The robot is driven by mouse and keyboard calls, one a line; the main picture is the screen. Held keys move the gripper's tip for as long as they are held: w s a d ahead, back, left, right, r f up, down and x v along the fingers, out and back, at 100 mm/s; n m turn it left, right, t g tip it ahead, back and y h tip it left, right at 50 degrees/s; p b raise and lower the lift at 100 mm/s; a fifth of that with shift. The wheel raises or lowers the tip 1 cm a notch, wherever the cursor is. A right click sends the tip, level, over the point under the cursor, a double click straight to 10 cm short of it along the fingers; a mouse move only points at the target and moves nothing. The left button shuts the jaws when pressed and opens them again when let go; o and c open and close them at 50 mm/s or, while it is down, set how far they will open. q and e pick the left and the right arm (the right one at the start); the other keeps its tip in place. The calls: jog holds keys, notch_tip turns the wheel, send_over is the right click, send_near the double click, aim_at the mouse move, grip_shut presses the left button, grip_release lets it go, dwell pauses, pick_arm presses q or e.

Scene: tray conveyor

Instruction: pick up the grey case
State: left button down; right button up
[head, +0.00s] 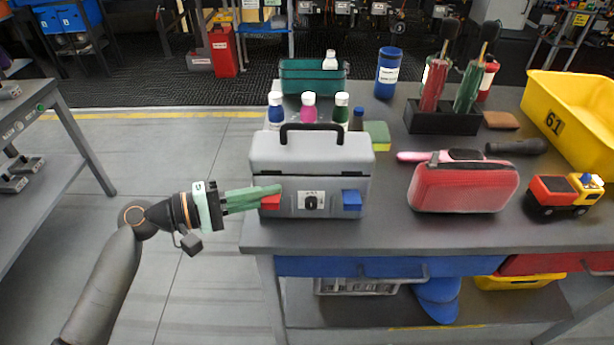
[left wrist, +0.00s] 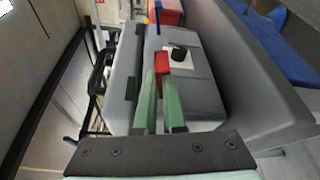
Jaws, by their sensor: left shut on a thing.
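The grey case (head: 310,180) stands upright at the left front of the grey table (head: 390,230). It has a black handle on top, a dark dial on its front, a red latch (head: 271,201) at the left and a blue latch (head: 352,200) at the right. My left gripper (head: 272,191) reaches in from the left with its green fingers at the red latch. In the left wrist view its fingers (left wrist: 160,88) are shut around the red latch (left wrist: 162,63) of the grey case (left wrist: 205,80). My right gripper is not in view.
Several bottles (head: 309,108), a sponge (head: 377,134) and a teal bin (head: 300,83) stand behind the case. A red case (head: 464,188), a toy truck (head: 563,195) and a yellow bin (head: 575,115) are to the right. Floor is open left of the table.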

pick_arm(q)
jog(key=shift+r, duration=0.2)
jog(key=shift+r, duration=0.45)
notch_tip(320, 180, up, 2)
jog(key=shift+r, duration=0.2)
jog(key=s+d+r+p, duration=0.1)
jog(key=s+r, duration=0.3)
jog(key=s, duration=0.3)
jog(key=s+d+r+p, duration=0.1)
jog(key=s+r+p, duration=0.1)
jog(key=s+r, duration=0.3)
jog(key=shift+s+d+r, duration=0.15)
jog(key=shift+s+r, duration=0.1)
jog(key=shift+s, duration=0.65)
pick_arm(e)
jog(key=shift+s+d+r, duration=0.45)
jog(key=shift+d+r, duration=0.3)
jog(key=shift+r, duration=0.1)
